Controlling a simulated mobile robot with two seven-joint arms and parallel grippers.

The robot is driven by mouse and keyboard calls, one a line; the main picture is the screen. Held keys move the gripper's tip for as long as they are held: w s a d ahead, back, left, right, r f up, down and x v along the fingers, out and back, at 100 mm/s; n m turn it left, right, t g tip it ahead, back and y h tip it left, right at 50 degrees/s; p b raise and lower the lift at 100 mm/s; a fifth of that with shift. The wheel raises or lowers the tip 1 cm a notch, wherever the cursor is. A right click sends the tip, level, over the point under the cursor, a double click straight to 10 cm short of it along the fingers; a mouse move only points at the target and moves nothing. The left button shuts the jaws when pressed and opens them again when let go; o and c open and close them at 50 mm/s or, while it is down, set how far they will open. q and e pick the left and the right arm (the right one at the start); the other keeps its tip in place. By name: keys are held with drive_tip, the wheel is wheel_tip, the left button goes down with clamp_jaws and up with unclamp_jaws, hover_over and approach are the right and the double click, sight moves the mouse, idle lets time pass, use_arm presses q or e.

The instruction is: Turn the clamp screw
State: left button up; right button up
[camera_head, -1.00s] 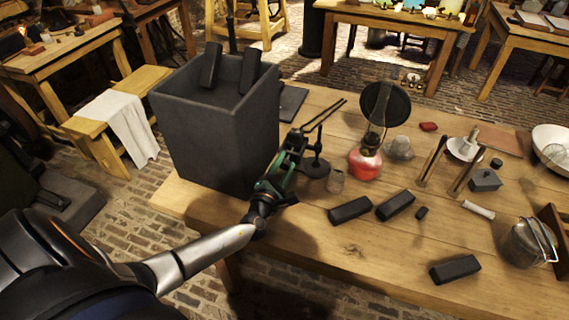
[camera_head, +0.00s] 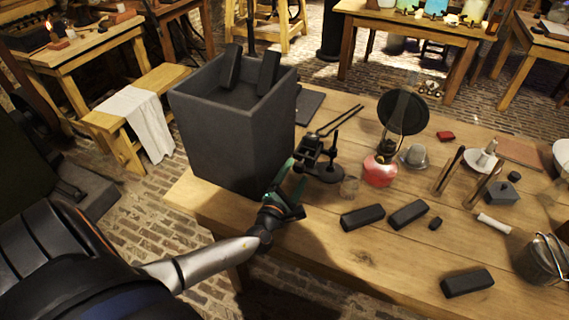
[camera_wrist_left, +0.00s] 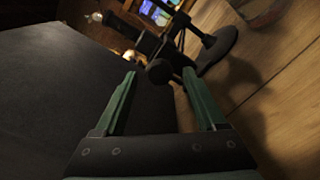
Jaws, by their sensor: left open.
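A dark metal clamp stand (camera_head: 325,170) with a round base stands on the wooden table, right of the large dark jar. Its clamp has two long thin prongs pointing up and right. In the left wrist view the clamp shows beyond the fingertips, with a dark round knob (camera_wrist_left: 160,71), which looks like the clamp screw, facing me. My left gripper (camera_head: 293,177) has green fingers. It is open and empty, just short of the clamp, and the knob appears between the fingertip directions (camera_wrist_left: 158,75). My right gripper is not in view.
The tall dark jar (camera_head: 230,135) stands close on the left, with two dark blocks at its top. The front table edge is below my gripper.

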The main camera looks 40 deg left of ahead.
use_arm(q)
drive_tip(key=v, duration=0.9)
drive_tip(key=shift+s, duration=0.15)
